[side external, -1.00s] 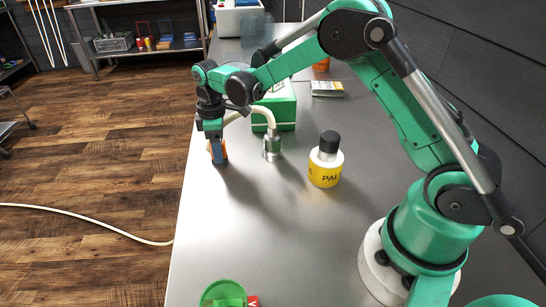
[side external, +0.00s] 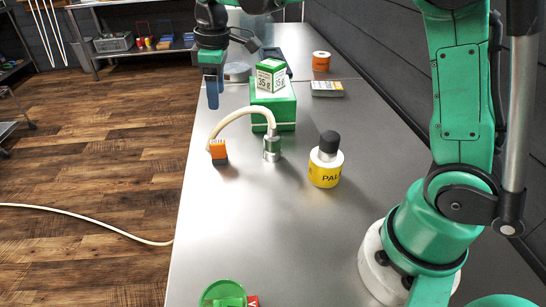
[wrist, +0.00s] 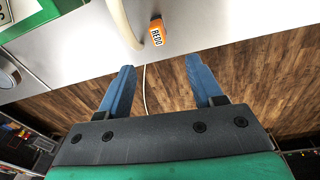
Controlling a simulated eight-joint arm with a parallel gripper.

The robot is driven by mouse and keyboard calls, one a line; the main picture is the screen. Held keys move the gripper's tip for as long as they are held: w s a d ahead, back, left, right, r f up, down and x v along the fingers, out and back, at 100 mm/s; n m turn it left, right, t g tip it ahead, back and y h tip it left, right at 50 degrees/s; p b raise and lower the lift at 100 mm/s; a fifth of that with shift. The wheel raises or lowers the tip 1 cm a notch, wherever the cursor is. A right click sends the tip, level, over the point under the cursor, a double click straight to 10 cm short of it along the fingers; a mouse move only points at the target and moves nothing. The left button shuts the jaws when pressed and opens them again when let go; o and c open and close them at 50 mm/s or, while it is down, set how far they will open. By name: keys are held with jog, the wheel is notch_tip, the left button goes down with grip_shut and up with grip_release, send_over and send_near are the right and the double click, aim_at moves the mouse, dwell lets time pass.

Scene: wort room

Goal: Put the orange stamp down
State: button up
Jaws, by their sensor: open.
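The orange stamp (side external: 218,151) with a dark lower part stands on the metal bench near its left edge, beside the end of a cream hose. In the wrist view the orange stamp (wrist: 157,35) shows a label reading "REDO", beyond my fingertips. My gripper (side external: 212,98) is raised above and behind the stamp, apart from it. In the wrist view my gripper (wrist: 158,68) has its two blue fingers spread wide with nothing between them.
The cream hose (side external: 240,113) arches from near the stamp to a metal fitting (side external: 271,147). A yellow-labelled bottle (side external: 326,163) stands to the right. A green box (side external: 285,108) carries a smaller green-and-white box (side external: 271,76). The bench's front middle is clear.

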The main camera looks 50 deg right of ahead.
jog(key=s+f+m+t, duration=0.2)
jog(key=s+m+t, duration=0.4)
jog(key=s, duration=0.7)
jog(key=shift+s+a+f+m, duration=0.25)
jog(key=shift+s+a+m, duration=0.1)
jog(key=shift+m, duration=0.35)
